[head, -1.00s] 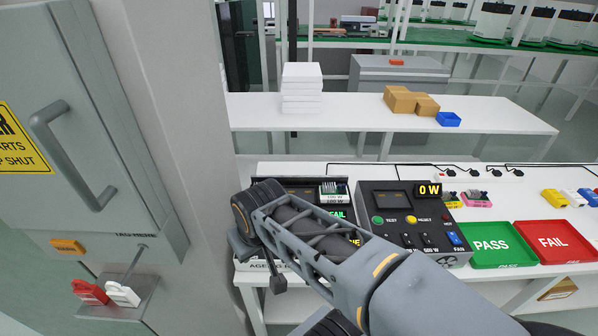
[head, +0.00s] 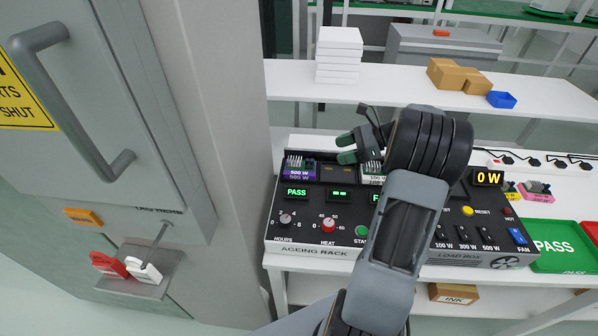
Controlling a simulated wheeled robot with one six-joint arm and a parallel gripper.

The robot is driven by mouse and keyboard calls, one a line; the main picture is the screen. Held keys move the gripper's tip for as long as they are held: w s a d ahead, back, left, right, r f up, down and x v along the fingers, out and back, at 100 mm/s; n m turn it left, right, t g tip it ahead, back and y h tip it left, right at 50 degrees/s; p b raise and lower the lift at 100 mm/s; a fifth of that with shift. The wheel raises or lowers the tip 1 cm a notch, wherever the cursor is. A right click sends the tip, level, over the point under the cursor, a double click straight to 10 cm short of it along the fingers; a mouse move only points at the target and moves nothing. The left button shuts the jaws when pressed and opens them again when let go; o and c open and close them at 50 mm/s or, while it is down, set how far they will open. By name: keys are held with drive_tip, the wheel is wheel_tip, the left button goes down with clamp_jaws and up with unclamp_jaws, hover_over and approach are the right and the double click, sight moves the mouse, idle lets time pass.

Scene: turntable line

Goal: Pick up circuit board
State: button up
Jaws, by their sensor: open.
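The ageing rack (head: 310,252) is a black console on the white bench. A circuit board in a purple holder marked 500 W (head: 299,168) sits in its left slot. The middle slot (head: 336,172) looks empty. Another board in a white holder (head: 372,174) is in the right slot, partly hidden by my arm. My gripper (head: 346,149) is open, with its dark green fingertips just above the rack's back edge, between the middle and right slots. Nothing shows between the fingers.
A load box (head: 462,258) reading 0 W stands to the right, partly behind my arm. A green PASS tray (head: 555,247) lies beyond it. A grey cabinet door (head: 75,100) with a handle is close on the left. A white shelf (head: 400,93) runs behind the bench.

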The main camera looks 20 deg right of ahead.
sight(300, 159)
drive_tip(key=shift+w+d+f+m+t, duration=0.15)
drive_tip(key=shift+d+f+m+t, duration=0.15)
drive_tip(key=shift+d+f+m, duration=0.15)
drive_tip(key=shift+w+a+f, duration=0.1)
drive_tip(key=shift+w+a, duration=0.05)
drive_tip(key=shift+w, duration=0.1)
drive_tip(key=x, duration=1.2)
drive_tip(key=shift+w+a, duration=0.15)
drive_tip(key=shift+w, duration=0.25)
drive_tip(key=shift+r, duration=0.2)
drive_tip(key=c, duration=1.1)
drive_tip(key=shift+r, duration=0.1)
